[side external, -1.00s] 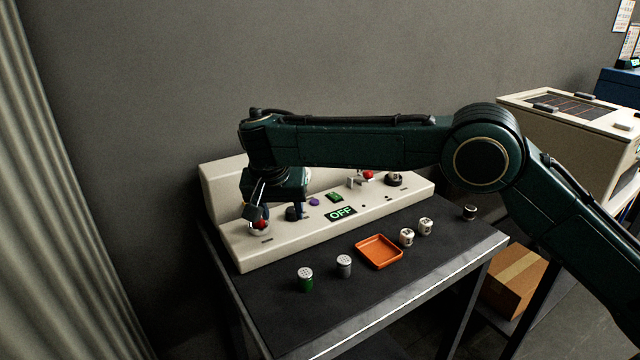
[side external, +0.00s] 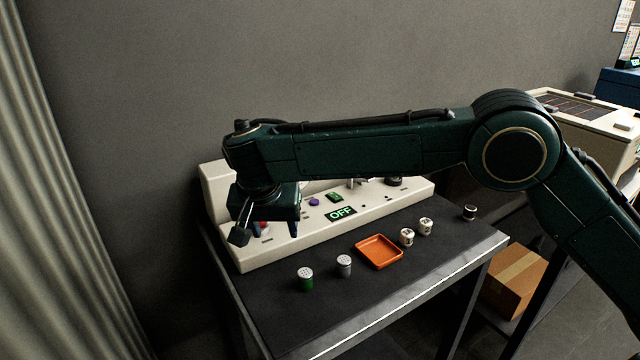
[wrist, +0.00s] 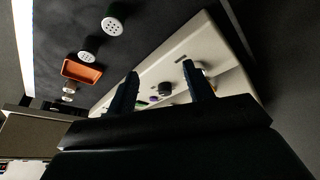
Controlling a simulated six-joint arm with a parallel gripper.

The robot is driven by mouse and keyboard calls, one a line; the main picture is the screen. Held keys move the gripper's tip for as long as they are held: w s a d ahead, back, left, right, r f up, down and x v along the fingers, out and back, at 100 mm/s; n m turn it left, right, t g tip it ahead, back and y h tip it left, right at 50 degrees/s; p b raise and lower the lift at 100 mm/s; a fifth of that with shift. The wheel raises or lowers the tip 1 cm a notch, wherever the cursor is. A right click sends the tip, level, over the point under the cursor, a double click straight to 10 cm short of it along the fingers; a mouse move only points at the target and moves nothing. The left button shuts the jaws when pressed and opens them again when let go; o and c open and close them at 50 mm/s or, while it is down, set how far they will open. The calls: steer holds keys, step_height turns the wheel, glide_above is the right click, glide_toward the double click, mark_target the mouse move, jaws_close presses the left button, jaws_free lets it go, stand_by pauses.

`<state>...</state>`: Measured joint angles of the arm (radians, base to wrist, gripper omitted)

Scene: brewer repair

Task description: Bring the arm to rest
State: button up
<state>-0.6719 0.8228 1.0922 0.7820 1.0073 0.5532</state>
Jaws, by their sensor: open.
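My gripper (side external: 247,236) is over the left end of the cream brewer panel (side external: 305,234) and points down. In the wrist view its two fingers (wrist: 163,88) stand apart with nothing held between them. The panel shows a green "OFF" display (side external: 340,213), a purple button (side external: 314,202) and a green switch (side external: 334,196). A red knob (side external: 262,225) is partly hidden behind the gripper. My arm hides some of the panel's back and right.
On the dark table (side external: 420,270) stand a green shaker (side external: 305,280), a grey shaker (side external: 344,266), an orange tray (side external: 379,251), two white cups (side external: 406,237) and a small dark cylinder (side external: 469,212). A cardboard box (side external: 515,280) is on a lower shelf. Free air lies above the table front.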

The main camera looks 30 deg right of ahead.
steer(key=s+d+r+n+y, duration=0.1)
steer(key=s+d+r+n, duration=0.1)
steer(key=s+d+r, duration=0.55)
steer(key=s+d+r+n+y, duration=0.1)
steer(key=s+d+r, duration=0.55)
steer(key=d, duration=0.65)
steer(key=s+d+f+n+t, duration=0.1)
steer(key=s+d+n, duration=0.1)
steer(key=s, duration=0.9)
steer(key=s+d+f+n+t+y, duration=0.1)
steer(key=s+d, duration=0.4)
steer(key=s, duration=0.5)
steer(key=shift+s+f+n, duration=0.35)
steer(key=shift+s+n, duration=0.05)
